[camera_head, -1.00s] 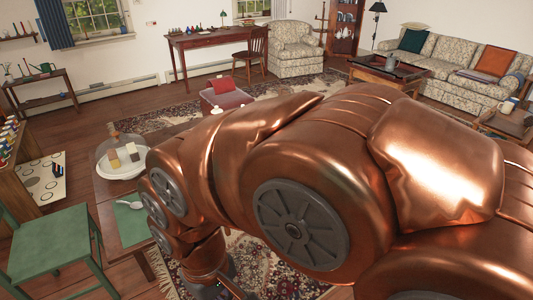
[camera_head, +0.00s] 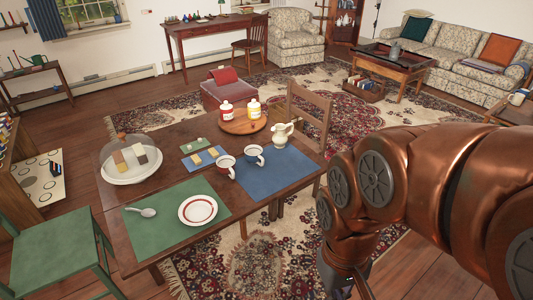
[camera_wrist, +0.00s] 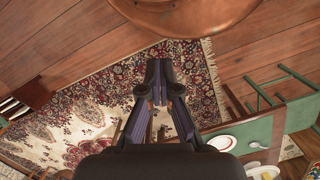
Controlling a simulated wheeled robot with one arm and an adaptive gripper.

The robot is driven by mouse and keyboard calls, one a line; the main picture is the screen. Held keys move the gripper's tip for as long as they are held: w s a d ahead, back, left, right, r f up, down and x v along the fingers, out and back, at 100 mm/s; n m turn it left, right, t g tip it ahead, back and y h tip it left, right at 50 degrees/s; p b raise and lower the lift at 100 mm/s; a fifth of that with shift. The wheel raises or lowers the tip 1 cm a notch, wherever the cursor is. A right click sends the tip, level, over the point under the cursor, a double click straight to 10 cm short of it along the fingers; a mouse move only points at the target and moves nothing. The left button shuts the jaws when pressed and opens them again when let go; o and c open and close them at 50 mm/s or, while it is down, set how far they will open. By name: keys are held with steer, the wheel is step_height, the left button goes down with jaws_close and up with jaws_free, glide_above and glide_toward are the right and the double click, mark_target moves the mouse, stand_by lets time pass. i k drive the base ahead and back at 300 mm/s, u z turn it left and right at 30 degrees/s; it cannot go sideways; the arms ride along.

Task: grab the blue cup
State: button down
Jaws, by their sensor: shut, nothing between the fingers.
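A white cup with a dark blue-looking rim (camera_head: 254,155) stands upright on the dining table, at the upper left edge of the blue placemat (camera_head: 278,172). A similar cup with a red-looking rim (camera_head: 226,166) stands just left of it. No fully blue cup shows. My gripper (camera_wrist: 159,70) is shut and empty in the wrist view, pointing over the patterned rug, clear of the table. The cups do not show in the wrist view.
The dining table (camera_head: 155,240) also holds a glass-domed dish (camera_head: 130,160), a plate (camera_head: 198,209), a spoon (camera_head: 142,211), a cream pitcher (camera_head: 283,134) and two bottles on a round wooden board (camera_head: 243,123). A wooden chair (camera_head: 310,115) stands behind; a green chair (camera_head: 60,240) is left.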

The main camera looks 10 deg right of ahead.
mark_target(253, 153)
steer(key=k, duration=0.55)
steer(key=u, duration=0.8)
steer(key=i, duration=1.35)
steer(key=z, duration=0.5)
